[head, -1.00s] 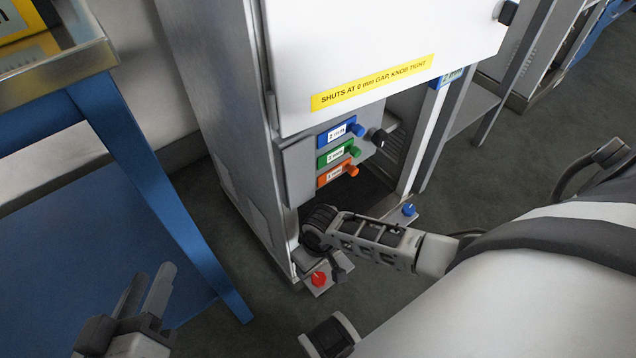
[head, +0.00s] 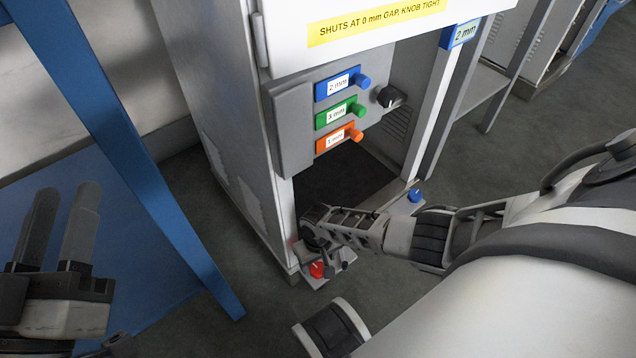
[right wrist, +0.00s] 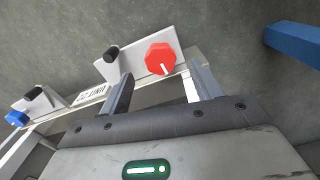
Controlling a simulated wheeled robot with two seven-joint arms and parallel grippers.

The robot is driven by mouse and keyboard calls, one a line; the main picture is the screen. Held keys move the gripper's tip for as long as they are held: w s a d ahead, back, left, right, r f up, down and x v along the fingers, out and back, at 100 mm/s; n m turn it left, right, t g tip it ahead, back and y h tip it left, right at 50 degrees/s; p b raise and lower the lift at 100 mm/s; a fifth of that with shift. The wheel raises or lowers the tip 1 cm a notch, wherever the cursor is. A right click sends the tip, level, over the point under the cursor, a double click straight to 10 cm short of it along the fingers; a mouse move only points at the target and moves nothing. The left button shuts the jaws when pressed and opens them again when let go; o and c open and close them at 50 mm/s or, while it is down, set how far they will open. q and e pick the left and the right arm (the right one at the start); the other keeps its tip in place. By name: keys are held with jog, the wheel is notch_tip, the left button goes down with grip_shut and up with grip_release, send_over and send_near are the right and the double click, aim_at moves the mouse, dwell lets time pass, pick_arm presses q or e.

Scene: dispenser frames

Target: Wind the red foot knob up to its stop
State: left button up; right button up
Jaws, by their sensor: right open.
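The red foot knob (head: 317,269) sits on a small grey bracket at the cabinet's front foot. In the right wrist view, the red knob (right wrist: 160,59) is eight-sided with a white pointer line. My right gripper (head: 334,262) is low at this foot, partly hiding the bracket. In the right wrist view, my right gripper (right wrist: 160,70) is open, with one finger on each side of the knob's line; I cannot tell whether they touch it. My left gripper (head: 68,190) is empty at the left, its fingers apart.
A blue foot knob (head: 415,196) sits at the cabinet's other foot. Black levers (right wrist: 111,54) stand beside the knobs. Blue, green and orange tagged blocks (head: 338,112) and a black knob (head: 390,96) are above. A blue table leg (head: 150,170) stands at left.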

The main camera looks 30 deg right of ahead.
aim_at(318, 268)
notch_tip(318, 268, down, 4)
jog(key=shift+f+b, duration=0.1)
jog(key=shift+b, duration=1.15)
jog(key=shift+f, duration=0.15)
pick_arm(q)
notch_tip(318, 268, up, 6)
jog(key=s+m+t+h, duration=0.1)
jog(key=m+h, duration=0.5)
jog(key=m, duration=0.1)
jog(key=shift+s+d+m, duration=0.15)
jog(key=shift+s+m, duration=0.25)
pick_arm(e)
jog(key=c, duration=1)
